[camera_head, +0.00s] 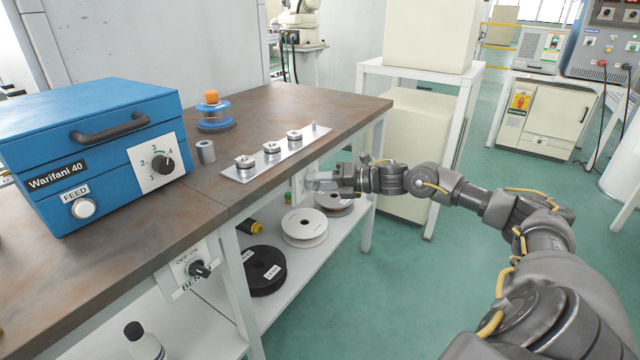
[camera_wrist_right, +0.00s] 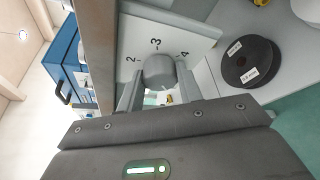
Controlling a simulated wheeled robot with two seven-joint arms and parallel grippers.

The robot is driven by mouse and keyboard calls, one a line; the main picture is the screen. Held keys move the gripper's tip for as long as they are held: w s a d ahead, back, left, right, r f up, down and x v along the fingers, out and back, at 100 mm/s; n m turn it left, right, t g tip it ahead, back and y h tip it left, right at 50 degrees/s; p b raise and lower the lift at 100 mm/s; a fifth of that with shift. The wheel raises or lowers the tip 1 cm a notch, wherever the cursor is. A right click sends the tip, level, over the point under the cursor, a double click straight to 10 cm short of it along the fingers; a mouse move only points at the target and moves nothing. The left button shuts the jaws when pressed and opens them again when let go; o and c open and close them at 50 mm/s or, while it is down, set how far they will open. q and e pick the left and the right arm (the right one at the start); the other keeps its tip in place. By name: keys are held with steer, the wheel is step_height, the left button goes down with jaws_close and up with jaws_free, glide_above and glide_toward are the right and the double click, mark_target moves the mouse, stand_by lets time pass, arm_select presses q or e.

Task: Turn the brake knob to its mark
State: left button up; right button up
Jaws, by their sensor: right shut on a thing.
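The brake knob (camera_wrist_right: 159,72) shows in the right wrist view as a grey round knob on a white dial panel with the numbers 2, 3 and 4 (camera_wrist_right: 150,35). My right gripper (camera_wrist_right: 160,84) is shut on the knob, one finger on each side. The knob's pointer and its mark cannot be made out clearly. In the head view, my right gripper (camera_head: 312,181) reaches in from the right to a white panel (camera_head: 298,187) under the bench's front edge and hides the knob. My left gripper is not in view.
The bench (camera_head: 110,225) carries a blue Warifani 40 box (camera_head: 90,120) with its own dial, and a metal plate with several round parts (camera_head: 245,172). Another switch knob (camera_head: 199,269) sits under the bench edge. Spools (camera_head: 304,227) lie on the shelf below.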

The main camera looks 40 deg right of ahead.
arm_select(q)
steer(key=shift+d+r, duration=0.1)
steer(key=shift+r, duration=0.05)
arm_select(e)
steer(key=shift+n, duration=0.3)
steer(key=o, duration=1)
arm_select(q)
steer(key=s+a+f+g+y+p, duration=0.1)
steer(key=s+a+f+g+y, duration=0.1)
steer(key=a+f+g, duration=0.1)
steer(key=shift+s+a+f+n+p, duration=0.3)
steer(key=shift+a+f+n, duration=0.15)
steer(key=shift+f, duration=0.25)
arm_select(e)
steer(key=shift+v, duration=5.35)
steer(key=shift+r, duration=0.1)
